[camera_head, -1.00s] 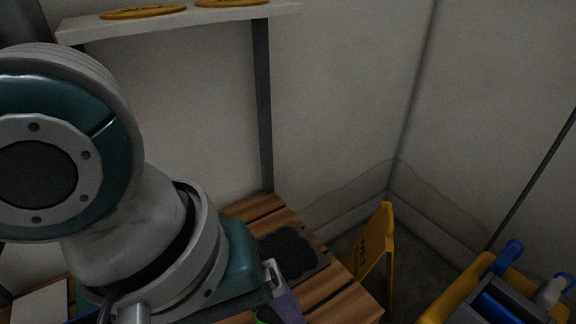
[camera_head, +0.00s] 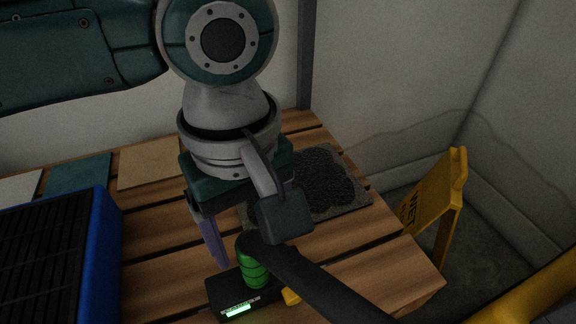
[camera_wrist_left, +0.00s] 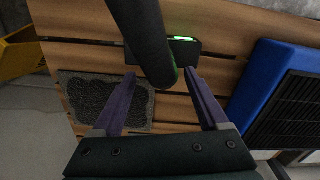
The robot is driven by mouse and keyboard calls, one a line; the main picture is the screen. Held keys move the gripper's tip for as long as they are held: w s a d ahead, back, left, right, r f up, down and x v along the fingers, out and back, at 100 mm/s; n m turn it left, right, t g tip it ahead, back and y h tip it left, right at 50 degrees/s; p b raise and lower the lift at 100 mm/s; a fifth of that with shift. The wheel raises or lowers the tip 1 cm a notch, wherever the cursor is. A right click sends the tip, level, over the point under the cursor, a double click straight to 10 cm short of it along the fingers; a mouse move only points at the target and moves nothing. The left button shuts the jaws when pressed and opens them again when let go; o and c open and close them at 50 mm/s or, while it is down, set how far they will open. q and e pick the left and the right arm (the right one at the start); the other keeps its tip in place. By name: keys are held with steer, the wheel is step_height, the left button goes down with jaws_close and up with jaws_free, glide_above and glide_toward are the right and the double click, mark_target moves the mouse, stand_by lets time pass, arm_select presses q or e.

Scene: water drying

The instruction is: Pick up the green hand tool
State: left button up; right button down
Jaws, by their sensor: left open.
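The green hand tool (camera_head: 256,265) shows in the head view as a ribbed green grip, with a thick dark tube running from its top to the lower right. It is beside or above a small black device with a lit green display (camera_head: 238,309); contact is unclear. My left gripper (camera_head: 225,258) is open, pointing down just left of and behind the green grip. One purple finger shows there; the other is hidden. In the left wrist view the dark tube (camera_wrist_left: 148,40) hangs across the space between the two purple fingers (camera_wrist_left: 160,77), a sliver of green at its end. My right gripper is not in view.
A blue box with a black grille (camera_head: 114,245) stands left on the slatted wooden table (camera_head: 160,225). A grey mat with a rough dark patch (camera_head: 350,204) lies behind the tool. Flat sample tiles lie at the back left. A yellow wet-floor sign (camera_head: 436,195) stands right.

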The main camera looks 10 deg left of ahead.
mark_target(234, 293)
arm_select(q)
steer(key=f+b, duration=0.1)
steer(key=f, duration=0.2)
steer(key=s+f+b, duration=0.1)
steer(key=f, duration=0.1)
steer(key=shift+f+b, duration=0.2)
steer(key=shift+b, duration=0.1)
steer(key=shift+w, duration=0.1)
steer(key=shift+c, duration=0.2)
jaws_close()
